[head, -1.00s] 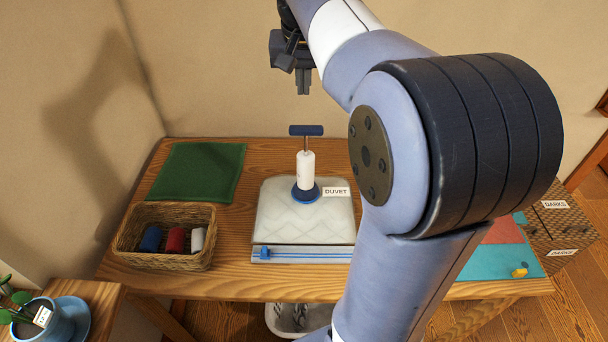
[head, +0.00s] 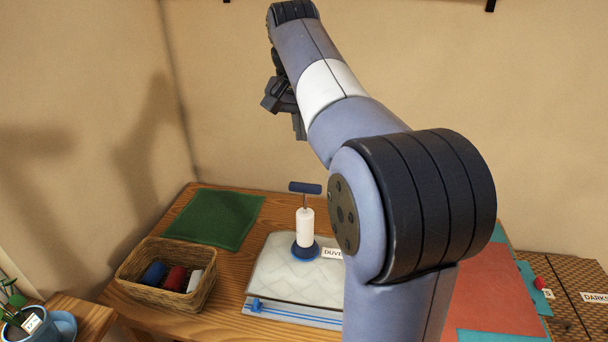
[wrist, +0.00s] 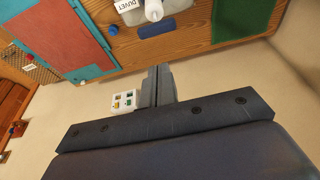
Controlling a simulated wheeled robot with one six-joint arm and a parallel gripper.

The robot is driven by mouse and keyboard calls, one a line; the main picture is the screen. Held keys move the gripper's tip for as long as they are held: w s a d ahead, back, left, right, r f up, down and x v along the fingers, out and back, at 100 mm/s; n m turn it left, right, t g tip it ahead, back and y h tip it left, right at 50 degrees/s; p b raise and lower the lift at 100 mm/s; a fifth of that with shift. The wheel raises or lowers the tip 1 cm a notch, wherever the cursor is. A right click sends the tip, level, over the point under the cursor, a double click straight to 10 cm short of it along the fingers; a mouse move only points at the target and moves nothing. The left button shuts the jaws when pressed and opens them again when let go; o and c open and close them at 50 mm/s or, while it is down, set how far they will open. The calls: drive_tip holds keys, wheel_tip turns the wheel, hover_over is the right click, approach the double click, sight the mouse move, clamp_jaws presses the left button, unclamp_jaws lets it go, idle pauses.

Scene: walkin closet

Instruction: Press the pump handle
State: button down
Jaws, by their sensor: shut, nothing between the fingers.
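The hand pump stands upright on a quilted vacuum bag (head: 280,268) labelled "DUVET" on the wooden table. It has a white barrel (head: 305,226), a dark blue base and a dark blue T-shaped pump handle (head: 305,188), which is raised on a thin rod. In the wrist view the handle (wrist: 157,30) shows as a dark bar beside the white barrel (wrist: 153,10). My gripper (head: 299,133) is shut and empty. It hangs above the handle in the head view, apart from it. In the wrist view its fingers (wrist: 158,72) are together, pointing toward the table.
A wicker basket (head: 200,297) with rolled items and a green cloth (head: 213,218) lie left of the bag. A red and teal mat (head: 492,290) and woven boxes (head: 580,318) are at right. A potted plant (head: 30,323) stands lower left. The wall is behind the table.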

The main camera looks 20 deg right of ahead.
hover_over(305, 184)
drive_tip(key=f, duration=1)
drive_tip(key=shift+s+a+f+p, duration=0.3)
drive_tip(key=shift+s+f, duration=0.05)
drive_tip(key=shift+f, duration=1)
